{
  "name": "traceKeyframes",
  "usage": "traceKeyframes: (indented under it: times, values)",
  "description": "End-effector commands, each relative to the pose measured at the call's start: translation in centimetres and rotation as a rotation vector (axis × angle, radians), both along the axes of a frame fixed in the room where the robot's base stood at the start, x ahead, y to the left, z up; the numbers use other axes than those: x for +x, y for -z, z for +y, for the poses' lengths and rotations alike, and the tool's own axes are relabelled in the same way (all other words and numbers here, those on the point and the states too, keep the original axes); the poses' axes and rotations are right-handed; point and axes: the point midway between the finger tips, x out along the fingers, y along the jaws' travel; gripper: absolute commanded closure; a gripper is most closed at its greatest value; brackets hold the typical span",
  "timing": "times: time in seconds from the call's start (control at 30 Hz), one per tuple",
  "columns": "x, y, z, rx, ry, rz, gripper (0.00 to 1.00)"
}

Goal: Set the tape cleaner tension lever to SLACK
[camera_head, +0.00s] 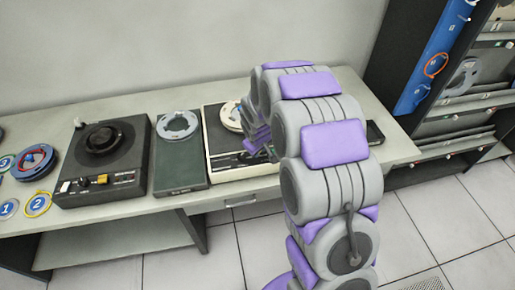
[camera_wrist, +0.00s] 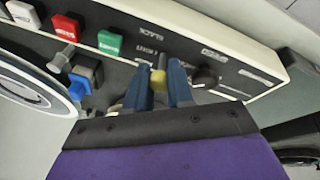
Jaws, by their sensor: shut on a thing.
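The tape cleaner (camera_head: 225,174) is the cream-edged unit with a dark top on the bench, partly hidden behind my arm in the head view. In the wrist view its control panel (camera_wrist: 125,75) shows the word SLACK and another label that I cannot read surely. The tension lever (camera_wrist: 158,79) has a yellow tip and stands between the blue fingers of my gripper (camera_wrist: 161,72), near these labels. My gripper is shut on the lever. The lever's base is hard to make out, and its exact setting is unclear.
Red (camera_wrist: 66,27) and green (camera_wrist: 109,42) buttons, a blue button (camera_wrist: 79,86) and a dark knob (camera_wrist: 205,75) are close to the fingers. A green-topped unit (camera_head: 181,165) and a black deck (camera_head: 104,165) stand to the left. A dark rack (camera_head: 440,130) stands at right.

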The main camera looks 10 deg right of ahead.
Motion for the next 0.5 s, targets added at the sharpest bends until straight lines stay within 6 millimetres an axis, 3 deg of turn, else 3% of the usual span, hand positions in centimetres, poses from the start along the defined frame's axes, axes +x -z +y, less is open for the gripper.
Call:
traceKeyframes:
  times: [0.5]
  values:
    - [-1.05, 0.46, -0.2, 0.0, 0.003, -0.118, 1.0]
